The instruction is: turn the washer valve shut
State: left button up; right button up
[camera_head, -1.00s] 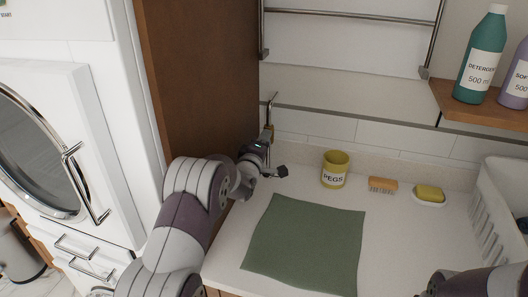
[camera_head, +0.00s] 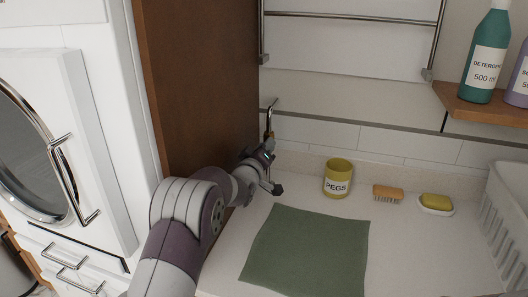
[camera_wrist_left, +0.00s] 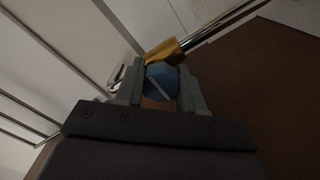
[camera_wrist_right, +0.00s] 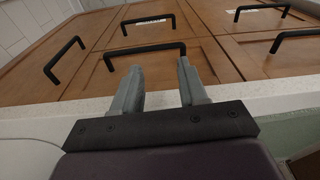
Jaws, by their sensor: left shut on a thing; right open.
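The washer valve has a brass body (camera_wrist_left: 166,50) on a metal pipe and a blue knob (camera_wrist_left: 161,83) with a pale line across its face. In the head view its brass part (camera_head: 269,134) shows beside the wooden panel, and the knob is hidden by my gripper. My left gripper (camera_head: 267,160) is at the valve. In the left wrist view its fingers (camera_wrist_left: 158,88) stand on both sides of the blue knob, shut on it. My right gripper (camera_wrist_right: 160,82) is open and empty, with wooden cabinet doors beyond it.
A wooden panel (camera_head: 200,85) stands close to my left arm. Black handles (camera_wrist_right: 148,25) stick out from the cabinets.

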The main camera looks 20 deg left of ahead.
pick_arm(q)
jog(key=shift+r, duration=0.2)
jog(key=o, duration=1)
jog(key=shift+a+f, duration=0.1)
jog(key=shift+o, duration=0.2)
jog(key=s+b, duration=0.1)
jog(key=s, duration=1.1)
jog(key=shift+s+a+b, duration=0.2)
jog(key=shift+s+b, duration=0.1)
jog(key=shift+b, duration=0.1)
